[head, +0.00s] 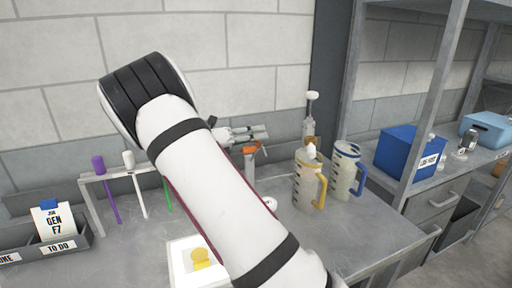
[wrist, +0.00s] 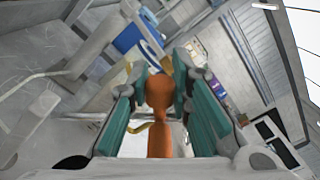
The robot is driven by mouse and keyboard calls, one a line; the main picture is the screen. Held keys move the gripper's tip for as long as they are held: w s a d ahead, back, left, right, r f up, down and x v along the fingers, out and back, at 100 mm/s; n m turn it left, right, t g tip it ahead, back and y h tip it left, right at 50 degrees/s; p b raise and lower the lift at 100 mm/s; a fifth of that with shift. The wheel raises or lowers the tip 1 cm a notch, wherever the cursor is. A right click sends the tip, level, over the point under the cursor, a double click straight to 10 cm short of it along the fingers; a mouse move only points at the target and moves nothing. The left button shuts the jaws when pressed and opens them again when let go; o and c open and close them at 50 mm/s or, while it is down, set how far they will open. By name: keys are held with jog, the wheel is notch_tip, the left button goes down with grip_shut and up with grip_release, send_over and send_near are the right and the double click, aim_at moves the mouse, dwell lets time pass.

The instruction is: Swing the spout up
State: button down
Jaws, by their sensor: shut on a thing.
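An orange spout (head: 250,149) shows in the head view just below my gripper's fingers, above the bench, with part of it behind my arm. In the wrist view the orange spout (wrist: 158,120) stands between the two teal finger pads, its rounded end near the fingertips. My gripper (head: 254,133) is shut on it, and the wrist view shows my gripper (wrist: 158,84) with a finger on each side. What the spout is attached to is mostly hidden by my arm.
A jug with a yellow handle (head: 307,185) and a jug with a blue handle (head: 343,172) stand close on the right. A pump can (head: 311,120) stands behind them. A rack (head: 91,196) with coloured sticks is left. A blue bin (head: 402,152) sits on the right shelf.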

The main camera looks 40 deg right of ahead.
jog(key=shift+w+n, duration=0.3)
jog(key=shift+w, duration=0.1)
jog(key=shift+w+d+r+b, duration=0.2)
jog(key=shift+w+r+b, duration=0.1)
jog(key=shift+w+b, duration=0.2)
jog(key=c, duration=1.4)
grip_release()
jog(key=shift+w, duration=0.1)
jog(key=shift+r, duration=0.1)
notch_tip(320, 180, up, 10)
jog(key=shift+f, duration=0.1)
jog(key=shift+c, duration=0.7)
